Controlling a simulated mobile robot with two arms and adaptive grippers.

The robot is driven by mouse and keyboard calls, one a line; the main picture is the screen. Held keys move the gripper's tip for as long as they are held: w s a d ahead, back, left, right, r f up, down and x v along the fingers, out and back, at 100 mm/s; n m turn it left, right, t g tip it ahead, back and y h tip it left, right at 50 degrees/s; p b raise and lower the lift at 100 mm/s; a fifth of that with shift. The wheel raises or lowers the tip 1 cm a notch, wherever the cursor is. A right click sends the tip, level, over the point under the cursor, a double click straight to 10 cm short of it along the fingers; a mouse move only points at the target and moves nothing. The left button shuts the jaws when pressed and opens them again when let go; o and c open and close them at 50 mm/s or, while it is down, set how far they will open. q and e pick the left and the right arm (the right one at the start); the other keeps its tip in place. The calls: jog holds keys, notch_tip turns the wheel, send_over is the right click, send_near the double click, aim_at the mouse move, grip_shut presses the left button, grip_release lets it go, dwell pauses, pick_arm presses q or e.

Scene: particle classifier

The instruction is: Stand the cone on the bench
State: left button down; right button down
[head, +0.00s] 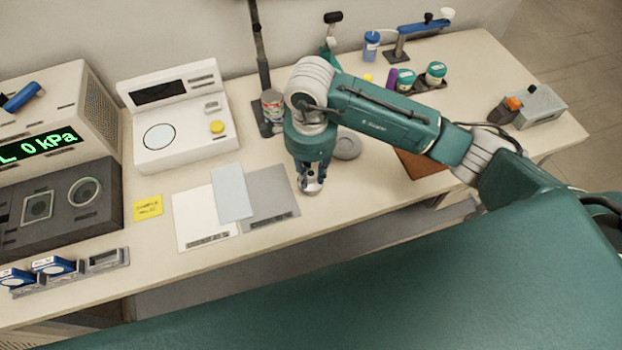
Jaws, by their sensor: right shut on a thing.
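My right gripper (311,180) points down over the front part of the bench (375,205), near the right edge of the dark grey mat. It is shut on a small silvery-grey thing, most likely the cone (312,187). The fingers hide much of it, so its full shape and whether it touches the bench cannot be told. My left gripper is not in view.
A grey mat (268,196), a white sheet (205,228) and a pale blue sheet (232,190) lie left of the gripper. A round grey disc (347,146) and a can (272,104) are behind it. A white scale-like device (182,135) stands further left.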

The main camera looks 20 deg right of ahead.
aim_at(311, 184)
notch_tip(311, 184, down, 4)
jog(key=shift+f+p, duration=0.1)
jog(key=shift+p, duration=0.4)
jog(key=shift+f, duration=0.1)
jog(key=shift+f, duration=0.1)
jog(key=shift+f+b, duration=0.15)
jog(key=shift+b, duration=0.2)
jog(key=c, duration=1.5)
grip_release()
